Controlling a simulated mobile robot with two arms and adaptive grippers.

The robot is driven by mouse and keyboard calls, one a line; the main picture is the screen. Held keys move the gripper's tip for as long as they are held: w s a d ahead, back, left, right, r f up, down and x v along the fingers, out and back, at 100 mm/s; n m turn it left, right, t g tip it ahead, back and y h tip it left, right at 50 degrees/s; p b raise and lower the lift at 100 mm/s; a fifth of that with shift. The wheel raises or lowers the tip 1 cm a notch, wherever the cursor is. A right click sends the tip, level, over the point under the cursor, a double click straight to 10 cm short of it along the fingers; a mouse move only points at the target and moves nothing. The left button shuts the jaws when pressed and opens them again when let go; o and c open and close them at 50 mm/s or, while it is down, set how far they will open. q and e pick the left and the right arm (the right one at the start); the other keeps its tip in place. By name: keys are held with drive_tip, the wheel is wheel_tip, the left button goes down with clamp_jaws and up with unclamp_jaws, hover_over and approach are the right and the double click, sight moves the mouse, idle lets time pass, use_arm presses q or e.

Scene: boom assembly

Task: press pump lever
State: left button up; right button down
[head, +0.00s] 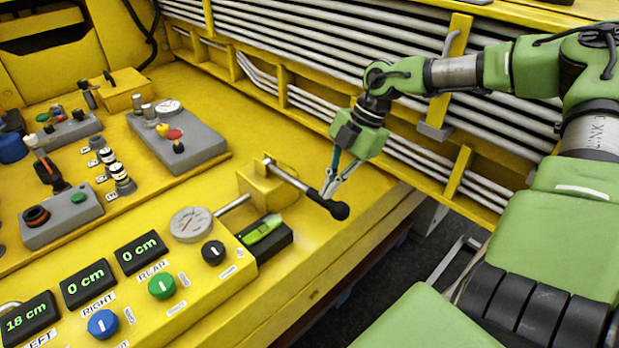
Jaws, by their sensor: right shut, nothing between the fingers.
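My left gripper is not in view.
A yellow console holds a round gauge (191,224), a black knob (213,252), a green knob (162,286), a blue knob (103,324) and displays reading 18, 0 and 0 cm. A black box with a green top (263,232) sits beside the lever. Grey pipes line the back.

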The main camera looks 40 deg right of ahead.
sight(334, 206)
drive_tip(key=f, duration=0.1)
drive_tip(key=f+b, duration=0.1)
drive_tip(key=f+t, duration=0.1)
drive_tip(key=shift+s+a+b, duration=0.2)
drive_tip(key=shift+s+b, duration=0.1)
drive_tip(key=shift+b, duration=0.1)
drive_tip(key=shift+d+f+b, duration=0.2)
drive_tip(key=shift+f+b, duration=0.2)
drive_tip(key=shift+f, duration=0.1)
drive_tip(key=shift+d+f+b, duration=0.2)
drive_tip(key=shift+f+b, duration=0.2)
drive_tip(key=shift+f, duration=0.05)
drive_tip(key=shift+s, duration=0.15)
drive_tip(key=shift+s+a, duration=0.1)
drive_tip(key=shift+s, duration=0.05)
drive_tip(key=shift+s+f, duration=0.1)
use_arm(q)
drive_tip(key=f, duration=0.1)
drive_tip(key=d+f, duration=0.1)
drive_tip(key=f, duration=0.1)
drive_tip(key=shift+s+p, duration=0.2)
drive_tip(key=shift+p, duration=0.2)
use_arm(e)
drive_tip(key=v, duration=1.4)
drive_tip(key=shift+w+a+r, duration=0.25)
drive_tip(key=shift+w+r, duration=0.1)
drive_tip(key=shift+r, duration=0.1)
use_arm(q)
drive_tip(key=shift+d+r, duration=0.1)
